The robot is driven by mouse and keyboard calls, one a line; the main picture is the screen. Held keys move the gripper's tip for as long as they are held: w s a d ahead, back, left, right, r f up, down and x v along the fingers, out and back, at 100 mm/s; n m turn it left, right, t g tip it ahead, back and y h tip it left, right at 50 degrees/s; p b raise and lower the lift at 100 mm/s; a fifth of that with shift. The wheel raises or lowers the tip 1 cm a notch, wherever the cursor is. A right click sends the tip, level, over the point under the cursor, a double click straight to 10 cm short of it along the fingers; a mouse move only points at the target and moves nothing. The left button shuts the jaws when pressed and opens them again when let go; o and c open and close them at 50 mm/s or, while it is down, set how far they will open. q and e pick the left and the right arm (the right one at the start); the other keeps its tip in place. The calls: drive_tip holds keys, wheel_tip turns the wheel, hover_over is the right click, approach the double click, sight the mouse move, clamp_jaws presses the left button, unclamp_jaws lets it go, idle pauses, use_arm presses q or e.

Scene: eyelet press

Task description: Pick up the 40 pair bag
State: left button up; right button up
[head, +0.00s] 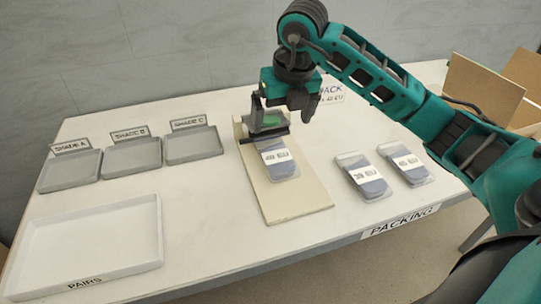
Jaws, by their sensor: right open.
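A clear bag (280,168) with dark contents and a white label lies on the beige board in the middle of the table. Its label seems to read 40 EU, but the print is small. My right gripper (279,113) is open above the far end of this bag, fingers pointing down. A dark bar (265,134) crosses the bag's far end below the fingers. I cannot tell whether the fingers touch the bag or bar. My left gripper is not in view.
Two similar labelled bags (363,177) (405,164) lie right of the beige board (297,207). Three grey shade trays (70,171) (132,160) (194,147) stand at the back left. A white PAIRS tray (85,242) is front left. Cardboard boxes (487,92) stand at right.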

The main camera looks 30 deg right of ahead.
drive_tip(key=b, duration=0.1)
hover_over(276, 153)
drive_tip(key=s, duration=0.2)
wheel_tip(276, 153, down, 6)
drive_tip(key=shift+s+f, duration=0.1)
drive_tip(key=shift+a+b+x, duration=0.2)
drive_tip(key=shift+b+x, duration=0.6)
drive_tip(key=shift+x, duration=2.25)
drive_tip(key=c, duration=1)
drive_tip(key=shift+c, duration=0.2)
drive_tip(key=shift+r, duration=0.25)
